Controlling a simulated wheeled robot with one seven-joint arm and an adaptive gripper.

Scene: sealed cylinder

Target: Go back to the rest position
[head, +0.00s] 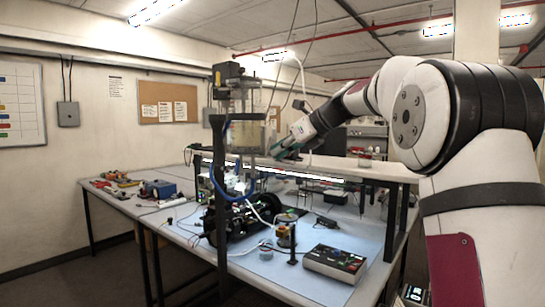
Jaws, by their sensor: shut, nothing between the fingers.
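My arm reaches from the right side of the head view toward the middle. My gripper (280,152) is at its end, pointing left and slightly down, with dark green fingers. It is shut and holds nothing. The clear cylinder (246,134) stands upright in a dark frame just left of my gripper. A dark box-like part sits above the cylinder, and a blue hose hangs below it. The fingertips are close to the cylinder's lower right side; I cannot tell whether they touch it.
A workbench with a blue mat (317,284) holds a control box (335,262), black equipment and loose cables. A raised shelf (378,171) runs behind. A side table (115,197) at left carries tools and a blue device (159,188). Open floor shows at lower left.

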